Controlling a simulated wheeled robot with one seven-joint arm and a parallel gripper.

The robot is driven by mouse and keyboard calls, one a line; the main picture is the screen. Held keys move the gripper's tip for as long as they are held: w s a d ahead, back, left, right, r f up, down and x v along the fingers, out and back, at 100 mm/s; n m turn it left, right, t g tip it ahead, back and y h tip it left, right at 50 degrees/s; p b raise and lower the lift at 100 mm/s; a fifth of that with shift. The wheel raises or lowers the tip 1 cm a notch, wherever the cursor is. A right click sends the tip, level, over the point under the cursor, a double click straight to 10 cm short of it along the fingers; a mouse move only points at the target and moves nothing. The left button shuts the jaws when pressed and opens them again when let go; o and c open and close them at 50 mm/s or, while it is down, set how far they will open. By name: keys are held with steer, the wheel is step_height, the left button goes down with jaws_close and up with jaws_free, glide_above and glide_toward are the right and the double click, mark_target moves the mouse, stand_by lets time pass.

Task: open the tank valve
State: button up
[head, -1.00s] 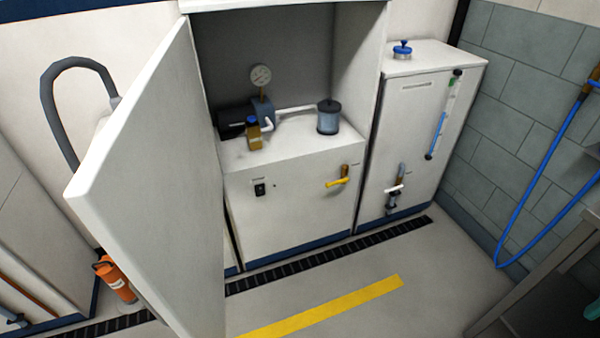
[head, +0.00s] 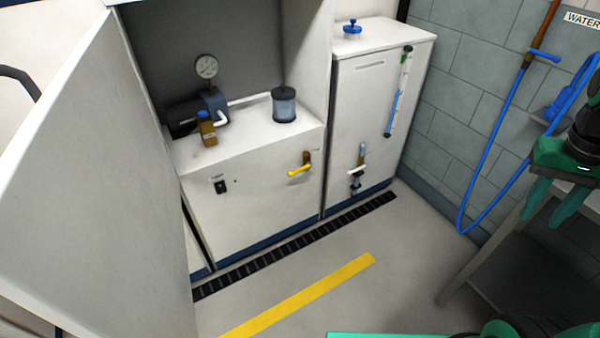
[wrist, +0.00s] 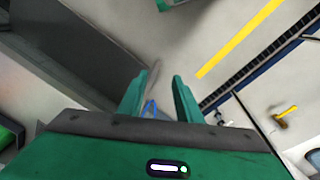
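The white tank cabinet (head: 362,112) has a sight tube with blue liquid and a blue cap on top. Low on its front is a valve with a white lever (head: 356,169), lying roughly crosswise to the pipe. A second valve, with a yellow lever (head: 300,170), is on the front of the pump cabinet to its left; this lever also shows in the wrist view (wrist: 286,111). My gripper (head: 545,212) is at the right of the head view, well apart from both valves. In the wrist view its green fingers (wrist: 159,76) are spread with nothing held between them.
A large open white door (head: 85,170) stands at the left. The pump cabinet (head: 255,195) carries a gauge, a bottle and a clear canister. Floor before the cabinets, with a yellow stripe (head: 300,295), is clear.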

steer(key=w+a+f+n+t+h, duration=0.1)
steer(key=w+a+f+n+h, duration=0.15)
steer(key=w, duration=0.85)
steer(key=w+a+f+n+t+h, duration=0.1)
steer(key=w+a+f+n, duration=0.15)
steer(key=w, duration=0.85)
steer(key=w+a+f+n+t+h, duration=0.1)
steer(key=w+a+f+t+h, duration=0.2)
steer(key=w, duration=0.8)
steer(key=w+a+f+n+t, duration=0.2)
steer(key=w+a+f+n, duration=0.1)
steer(key=w+a+f, duration=0.3)
steer(key=w+a+f+n+t, duration=0.15)
steer(key=w+a+f, duration=0.3)
steer(key=a, duration=0.45)
steer(key=n+t+y, duration=0.5)
steer(key=n+t, duration=0.3)
steer(key=n, duration=0.4)
glide_toward(297, 170)
steer(key=shift+g, duration=0.25)
steer(key=x, duration=1.1)
steer(key=shift+f, duration=0.2)
